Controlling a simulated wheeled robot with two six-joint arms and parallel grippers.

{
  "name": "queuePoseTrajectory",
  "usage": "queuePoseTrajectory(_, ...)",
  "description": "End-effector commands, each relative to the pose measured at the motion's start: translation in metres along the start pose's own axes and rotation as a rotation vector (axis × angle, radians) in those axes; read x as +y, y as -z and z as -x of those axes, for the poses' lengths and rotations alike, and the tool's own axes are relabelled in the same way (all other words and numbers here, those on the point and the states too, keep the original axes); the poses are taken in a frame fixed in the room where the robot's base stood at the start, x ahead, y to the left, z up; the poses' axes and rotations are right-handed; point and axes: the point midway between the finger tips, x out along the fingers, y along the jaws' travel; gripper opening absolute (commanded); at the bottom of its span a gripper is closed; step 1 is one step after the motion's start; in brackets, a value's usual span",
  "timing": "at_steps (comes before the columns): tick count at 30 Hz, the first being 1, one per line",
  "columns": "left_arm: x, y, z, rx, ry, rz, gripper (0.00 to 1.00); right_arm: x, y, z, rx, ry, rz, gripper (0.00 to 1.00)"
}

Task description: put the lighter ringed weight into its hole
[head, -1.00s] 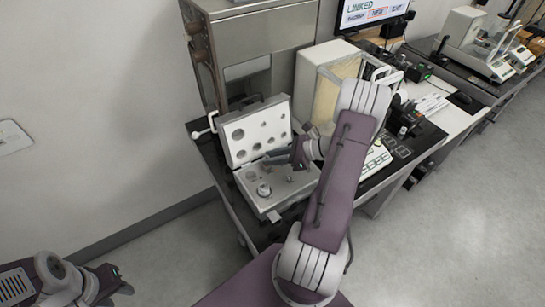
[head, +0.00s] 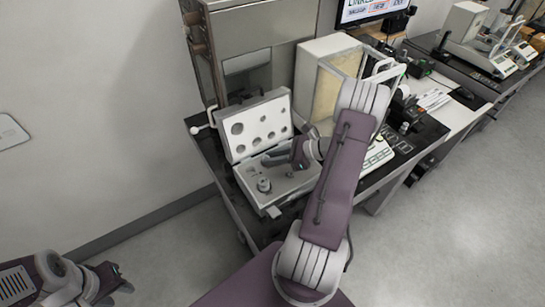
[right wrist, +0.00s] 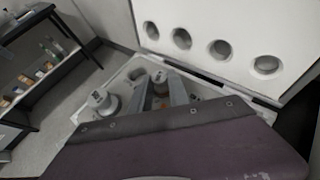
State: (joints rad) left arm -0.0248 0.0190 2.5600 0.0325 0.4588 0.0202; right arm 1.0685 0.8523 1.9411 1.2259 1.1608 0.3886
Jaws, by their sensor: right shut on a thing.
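An open weight case (head: 246,183) stands on the dark table, its lid tilted up at the back. A silver knobbed weight (head: 264,186) stands in its lower tray; it also shows in the right wrist view (right wrist: 101,101), left of my fingers. My right gripper (head: 270,159) is low over the case. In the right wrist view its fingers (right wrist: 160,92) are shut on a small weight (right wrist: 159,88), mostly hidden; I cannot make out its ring. My left gripper (head: 122,279) is open and empty, away from the case at lower left.
The case lid (head: 256,122) has several round recesses and stands behind my right gripper. A keypad (head: 378,155) lies right of my right arm. The floor at right is clear.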

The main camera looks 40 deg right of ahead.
Motion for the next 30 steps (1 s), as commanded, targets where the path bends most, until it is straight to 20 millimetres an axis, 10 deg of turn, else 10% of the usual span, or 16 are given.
queuePoseTrajectory(3, 0.0, 0.0, 0.0, 0.0, 0.0, 0.0, 0.36, 0.0, -0.001, 0.0, -0.001, 0.0, 0.0, 0.0)
queuePoseTrajectory(4, 0.0, 0.0, 0.0, 0.0, 0.0, 0.0, 0.36, 0.0, -0.001, 0.0, -0.001, 0.0, 0.0, 0.27)
queuePoseTrajectory(6, 0.0, 0.0, 0.0, 0.0, 0.0, 0.0, 0.36, 0.0, -0.001, 0.0, -0.001, 0.0, 0.0, 0.47)
queuePoseTrajectory(17, 0.0, 0.0, 0.0, 0.0, 0.0, 0.0, 0.36, -0.001, 0.0, 0.004, 0.0, 0.002, 0.001, 0.47)
queuePoseTrajectory(30, 0.0, 0.0, -0.002, 0.0, 0.0, 0.0, 0.36, -0.001, 0.0, 0.086, 0.0, 0.003, 0.001, 0.47)
